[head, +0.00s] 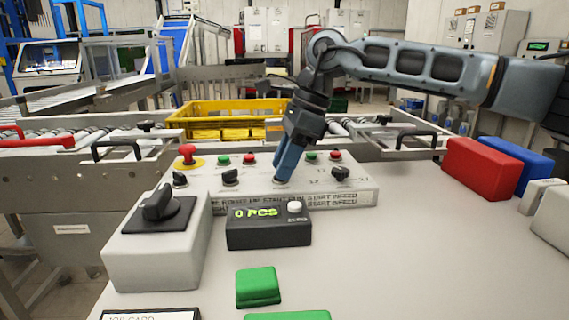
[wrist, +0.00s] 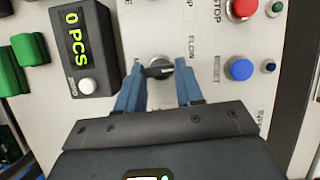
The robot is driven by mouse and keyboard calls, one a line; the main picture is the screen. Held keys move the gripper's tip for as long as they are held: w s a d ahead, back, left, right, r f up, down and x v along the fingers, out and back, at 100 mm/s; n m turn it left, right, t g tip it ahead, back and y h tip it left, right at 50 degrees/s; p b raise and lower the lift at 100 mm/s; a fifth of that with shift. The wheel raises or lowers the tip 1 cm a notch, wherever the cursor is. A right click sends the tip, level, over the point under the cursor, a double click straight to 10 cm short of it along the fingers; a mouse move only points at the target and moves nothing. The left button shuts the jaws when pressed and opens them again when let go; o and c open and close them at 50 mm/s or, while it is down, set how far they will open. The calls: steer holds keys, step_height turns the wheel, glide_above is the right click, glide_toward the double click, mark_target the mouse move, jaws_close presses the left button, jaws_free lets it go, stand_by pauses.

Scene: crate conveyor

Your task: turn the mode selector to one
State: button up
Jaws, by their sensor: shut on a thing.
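The control panel (head: 205,200) is a pale sloped box on the table, with a row of buttons and several black selector knobs. In the head view my gripper (head: 281,179) points down at the panel's middle, its blue fingers hiding the knob there. In the wrist view my gripper (wrist: 160,72) has a blue finger on either side of a black selector knob with a silver ring (wrist: 158,66), and is shut on it. The lettering around this knob is partly hidden, so I cannot tell its marked position. Other black knobs stand at left (head: 230,177) and right (head: 340,173).
A red emergency button (head: 187,152) stands at the panel's left end. A counter box (head: 268,234) reading 0 PCS and a grey box with a large rotary switch (head: 158,250) stand in front. Red (head: 482,168) and blue (head: 520,160) blocks lie at right. A yellow crate (head: 225,108) is behind.

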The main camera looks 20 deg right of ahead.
steer(key=m+t+b, duration=0.1)
steer(key=m, duration=0.1)
steer(key=m+t+h+b, duration=0.1)
steer(key=m+b, duration=0.1)
steer(key=m, duration=0.1)
steer(key=shift+s+a+f, duration=0.1)
steer(key=shift+s+f, duration=0.1)
steer(key=shift+s+a+r+m+t+h+b, duration=0.1)
steer(key=shift+m+t+h+b, duration=0.15)
steer(key=shift+m+b, duration=0.85)
steer(key=shift+r+m+t+h+b, duration=0.15)
steer(key=shift+m+h+b, duration=0.2)
steer(key=shift+m+b, duration=0.75)
steer(key=o, duration=1)
steer(key=shift+o, duration=0.2)
steer(key=p+v, duration=0.1)
steer(key=v, duration=0.6)
steer(key=shift+s+r, duration=0.2)
steer(key=shift+r, duration=0.1)
